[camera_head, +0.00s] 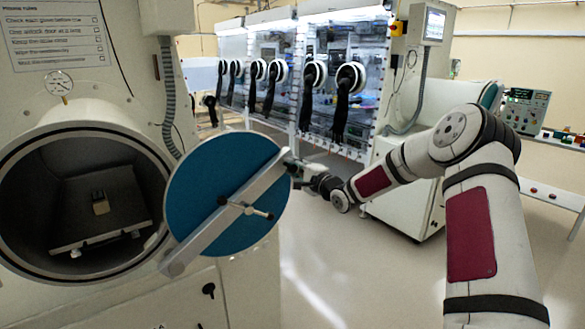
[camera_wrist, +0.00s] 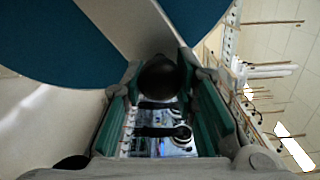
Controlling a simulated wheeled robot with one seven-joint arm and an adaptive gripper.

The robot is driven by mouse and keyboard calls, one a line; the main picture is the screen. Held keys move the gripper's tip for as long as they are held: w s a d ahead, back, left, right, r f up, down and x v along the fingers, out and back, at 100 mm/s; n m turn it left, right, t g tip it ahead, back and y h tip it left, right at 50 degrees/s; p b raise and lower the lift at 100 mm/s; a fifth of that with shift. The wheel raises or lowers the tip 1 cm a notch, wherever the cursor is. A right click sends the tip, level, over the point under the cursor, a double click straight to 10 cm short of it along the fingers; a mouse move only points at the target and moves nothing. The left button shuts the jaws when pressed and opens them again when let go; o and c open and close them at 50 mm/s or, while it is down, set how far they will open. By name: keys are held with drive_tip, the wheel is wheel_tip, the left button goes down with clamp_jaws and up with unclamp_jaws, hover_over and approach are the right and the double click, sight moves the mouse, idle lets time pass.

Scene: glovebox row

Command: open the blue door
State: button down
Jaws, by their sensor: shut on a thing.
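The blue door (camera_head: 205,180) is a round disc with a grey bar (camera_head: 195,245) and a small cross handle (camera_head: 235,205). It stands swung away from the round chamber opening (camera_head: 25,150), so the inside shows. The blue face (camera_wrist: 55,45) also fills the top of the wrist view. My gripper (camera_head: 293,168) is at the upper right end of the bar. In the wrist view its green-lined fingers (camera_wrist: 160,75) are on both sides of a dark round knob (camera_wrist: 160,82) at the bar's end, shut on it. The fingertips are small and partly hidden in the head view.
A row of gloveboxes with black gloves (camera_head: 345,100) stands behind. A white cabinet (camera_head: 405,195) is beyond my arm. The floor (camera_head: 330,260) right of the door is clear.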

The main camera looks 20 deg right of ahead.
drive_tip(key=c, duration=1.3)
unclamp_jaws()
drive_tip(key=v, duration=1.2)
